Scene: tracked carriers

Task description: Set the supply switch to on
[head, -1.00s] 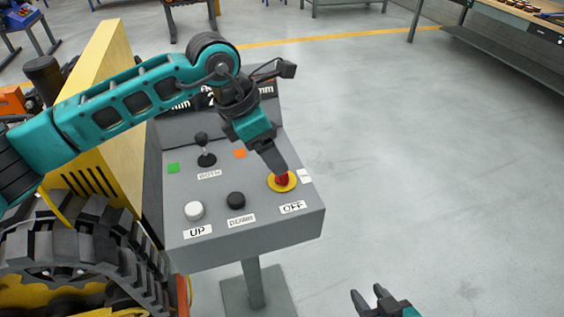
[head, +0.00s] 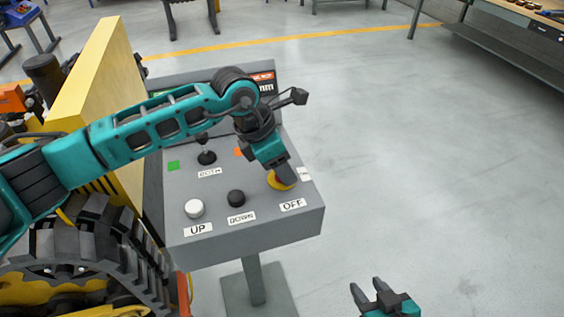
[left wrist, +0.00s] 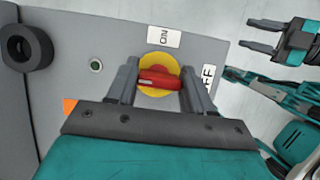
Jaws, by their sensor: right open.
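The supply switch is a red handle on a yellow disc (head: 273,183) at the right of the grey console (head: 240,243). In the left wrist view the red handle (left wrist: 158,79) lies crosswise, one end toward the OFF label (left wrist: 209,79). The ON label (left wrist: 164,37) is above the disc there. My left gripper (head: 285,175) is down over the switch and hides the handle in the head view. In the left wrist view its fingers (left wrist: 159,70) stand apart, one by each end of the handle; contact is unclear. My right gripper (head: 366,286) is open and empty at the bottom.
The console also bears a white UP button (head: 194,209), a black DOWN button (head: 236,198) and a black lever (head: 206,155). A tracked carrier (head: 95,245) with a yellow panel (head: 103,90) stands close at the left. The floor to the right is clear.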

